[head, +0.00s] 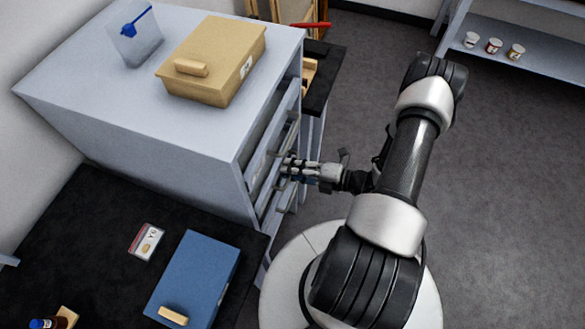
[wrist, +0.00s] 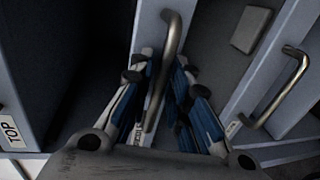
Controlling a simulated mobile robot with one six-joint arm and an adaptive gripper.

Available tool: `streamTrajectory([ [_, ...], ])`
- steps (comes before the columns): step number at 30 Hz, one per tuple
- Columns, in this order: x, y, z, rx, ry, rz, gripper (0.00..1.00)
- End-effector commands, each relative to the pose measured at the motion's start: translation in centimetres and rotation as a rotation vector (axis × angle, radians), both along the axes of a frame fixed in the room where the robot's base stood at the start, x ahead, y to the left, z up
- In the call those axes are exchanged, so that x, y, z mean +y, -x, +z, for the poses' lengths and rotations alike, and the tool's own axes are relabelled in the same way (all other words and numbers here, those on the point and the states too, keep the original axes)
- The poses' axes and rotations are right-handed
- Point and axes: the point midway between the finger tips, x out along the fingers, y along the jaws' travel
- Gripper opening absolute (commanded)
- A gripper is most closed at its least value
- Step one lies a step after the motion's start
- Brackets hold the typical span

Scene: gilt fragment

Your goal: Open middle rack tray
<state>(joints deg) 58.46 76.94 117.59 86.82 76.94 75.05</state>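The rack is a grey cabinet (head: 175,130) with stacked trays on its right-hand face. My gripper (head: 290,168) is at the tray fronts, about mid-height. In the wrist view, my gripper (wrist: 164,72) has its two fingers apart, one on each side of a metal bar handle (wrist: 172,38). Narrow gaps seem to show between handle and fingers, so firm contact is not visible. A front marked TOP (wrist: 9,128) lies to the left, and another bar handle (wrist: 283,90) is on the front to the right. The label below the middle handle is mostly hidden.
A tan box (head: 212,60) and a clear container (head: 135,40) with a blue item stand on the rack. A blue box (head: 195,278) and a small card (head: 147,241) lie on the dark table at lower left. Grey floor (head: 500,180) is open to the right.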

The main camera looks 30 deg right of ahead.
Motion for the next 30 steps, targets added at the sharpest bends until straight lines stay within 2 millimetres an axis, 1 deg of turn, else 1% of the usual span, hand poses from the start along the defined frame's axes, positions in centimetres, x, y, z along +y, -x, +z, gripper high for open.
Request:
streamTrajectory([
  [1, -0.01, 0.00, 0.00, 0.000, 0.000, 0.000, 0.12],
  [7, -0.02, 0.01, 0.00, 0.000, 0.000, 0.000, 0.00],
  [24, -0.06, 0.03, 0.01, 0.000, 0.000, 0.000, 0.00],
  [30, -0.79, 0.80, 0.02, -0.001, 0.001, -0.004, 0.00],
])
